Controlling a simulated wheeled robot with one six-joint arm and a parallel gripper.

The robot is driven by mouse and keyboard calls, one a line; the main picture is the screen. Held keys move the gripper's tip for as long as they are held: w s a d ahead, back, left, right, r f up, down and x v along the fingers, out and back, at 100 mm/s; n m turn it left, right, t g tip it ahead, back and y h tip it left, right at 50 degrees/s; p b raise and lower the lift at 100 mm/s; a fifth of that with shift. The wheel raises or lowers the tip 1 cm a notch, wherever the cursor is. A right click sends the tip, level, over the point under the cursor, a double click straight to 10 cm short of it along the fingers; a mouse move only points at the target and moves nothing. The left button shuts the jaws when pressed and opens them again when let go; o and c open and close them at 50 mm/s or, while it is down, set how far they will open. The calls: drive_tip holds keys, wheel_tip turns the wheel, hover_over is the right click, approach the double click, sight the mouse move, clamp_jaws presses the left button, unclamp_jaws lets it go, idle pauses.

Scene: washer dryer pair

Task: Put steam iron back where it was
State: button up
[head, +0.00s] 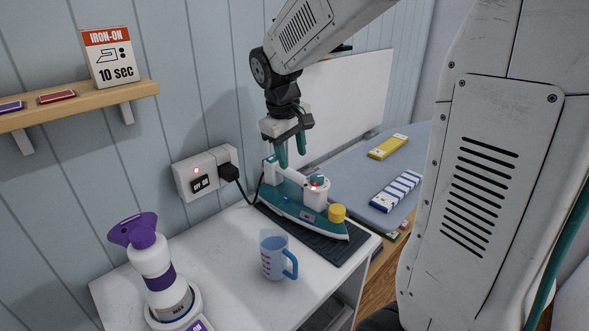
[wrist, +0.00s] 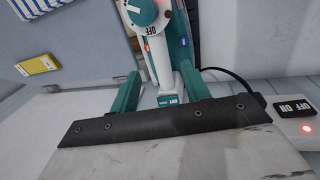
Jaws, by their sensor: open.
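The teal and white steam iron (head: 305,205) lies soleplate down on a dark rest mat (head: 347,248) on the white counter. It has a yellow cap at the front and a small red light on its dial. A black cord runs from its rear to the wall socket. My gripper (head: 291,152) is open and empty above the rear of the iron's handle, fingers pointing down. In the wrist view the white handle (wrist: 153,50) of the iron shows beyond and between the spread fingers (wrist: 160,90). I cannot tell any contact.
A measuring jug of blue liquid (head: 273,257) stands in front of the iron. A white and purple bottle (head: 153,262) stands at front left. The wall socket (head: 205,172) has a glowing red light. A grey-blue board (head: 360,167) with yellow and blue-striped items lies right. A shelf (head: 75,105) holds a sign.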

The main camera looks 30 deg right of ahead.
drive_tip(key=s+a+r+m+y, duration=0.1)
drive_tip(key=s+a+r, duration=0.2)
drive_tip(key=s, duration=0.3)
drive_tip(key=s+a+r, duration=0.2)
drive_tip(key=s+r, duration=0.1)
drive_tip(key=s, duration=0.3)
drive_tip(key=s+a+f, duration=0.2)
drive_tip(key=s, duration=0.4)
drive_tip(key=s+a+f+m+y, duration=0.1)
drive_tip(key=s+a, duration=0.1)
drive_tip(key=s, duration=0.4)
drive_tip(key=shift+s+f+t, duration=0.2)
drive_tip(key=shift+f+t, duration=0.15)
drive_tip(key=shift+t, duration=0.05)
